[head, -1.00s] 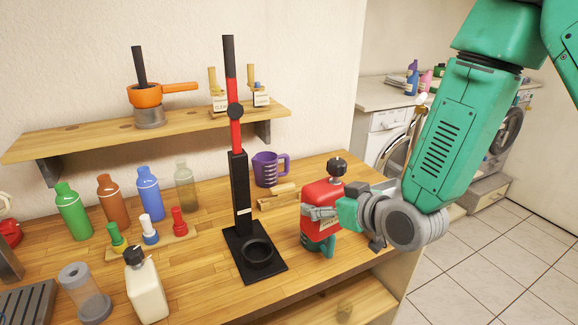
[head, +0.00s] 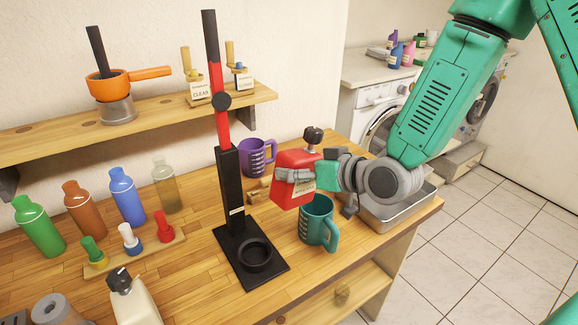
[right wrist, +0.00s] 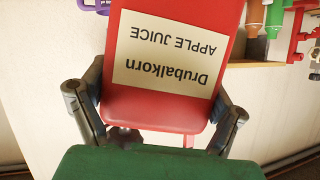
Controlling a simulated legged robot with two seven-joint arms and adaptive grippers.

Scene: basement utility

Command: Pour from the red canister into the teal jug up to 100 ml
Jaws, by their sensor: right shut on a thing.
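The red canister (head: 291,180) with a black cap knob is held by my right gripper (head: 299,177), whose fingers close around its sides. It looks close to upright, a little tilted. In the right wrist view the canister (right wrist: 180,105) fills the middle, with a label reading "Drubalkorn APPLE JUICE" upside down, between the two fingers of the gripper (right wrist: 152,115). The teal jug (head: 318,225) stands on the wooden counter just below and in front of the canister, handle toward the lower right. The canister hides part of its rim; its contents do not show. My left gripper is out of view.
A black stand with a red upright (head: 222,130) is left of the jug. A purple jug (head: 257,158) stands behind. A metal tray (head: 400,207) lies right, partly behind my arm. The counter's front edge is near.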

